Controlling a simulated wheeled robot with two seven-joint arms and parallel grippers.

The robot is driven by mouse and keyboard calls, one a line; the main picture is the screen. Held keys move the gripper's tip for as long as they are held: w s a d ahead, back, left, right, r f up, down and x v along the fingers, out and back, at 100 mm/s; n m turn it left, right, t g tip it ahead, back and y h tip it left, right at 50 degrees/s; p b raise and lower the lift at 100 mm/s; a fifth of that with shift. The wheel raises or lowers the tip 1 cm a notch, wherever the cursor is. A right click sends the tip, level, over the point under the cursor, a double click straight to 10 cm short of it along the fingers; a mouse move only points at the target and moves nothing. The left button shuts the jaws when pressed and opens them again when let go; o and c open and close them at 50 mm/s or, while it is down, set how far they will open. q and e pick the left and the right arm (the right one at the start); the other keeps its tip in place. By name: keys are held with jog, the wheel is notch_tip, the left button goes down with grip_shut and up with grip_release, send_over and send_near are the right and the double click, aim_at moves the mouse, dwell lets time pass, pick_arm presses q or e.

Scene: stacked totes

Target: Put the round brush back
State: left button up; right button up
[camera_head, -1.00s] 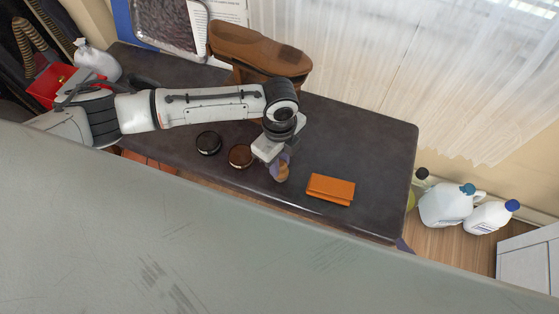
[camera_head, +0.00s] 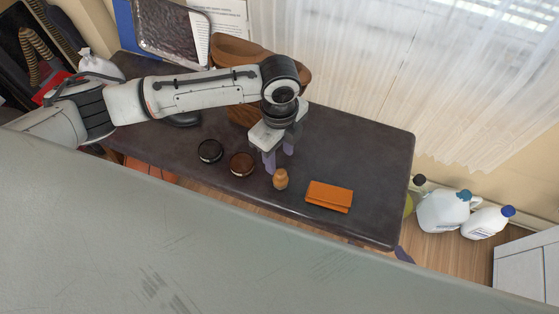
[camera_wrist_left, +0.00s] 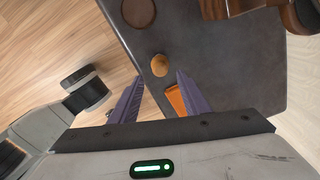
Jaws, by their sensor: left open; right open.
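The round brush (camera_head: 280,180), a small tan wooden knob, stands on the dark table near its front edge. It also shows in the left wrist view (camera_wrist_left: 160,65), beyond the fingertips. My left gripper (camera_head: 279,157) is open and empty, with its purple fingers just behind the brush in the head view and apart from it. In the left wrist view the two fingers (camera_wrist_left: 158,82) are spread wide with nothing between their pads.
A black tin (camera_head: 210,151) and a brown tin (camera_head: 242,164) lie left of the brush. A folded orange cloth (camera_head: 329,196) lies to its right. The table's right part is clear.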

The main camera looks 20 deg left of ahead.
pick_arm(q)
jog(key=s+d+f+n+t+h, duration=0.2)
jog(key=s+d+n+t+h, duration=0.25)
jog(key=d+n+h, duration=0.6)
jog(key=s+a+f+n+t+y, duration=0.2)
jog(key=s+a+n+y, duration=0.2)
jog(key=a, duration=0.2)
jog(key=s+a+f+n+t+y, duration=0.2)
jog(key=s+a+n+y, duration=0.1)
jog(key=a, duration=0.4)
jog(key=shift+s+f+n+y+p, duration=0.35)
jog(key=shift+s+n, duration=0.3)
jog(key=shift+n, duration=0.5)
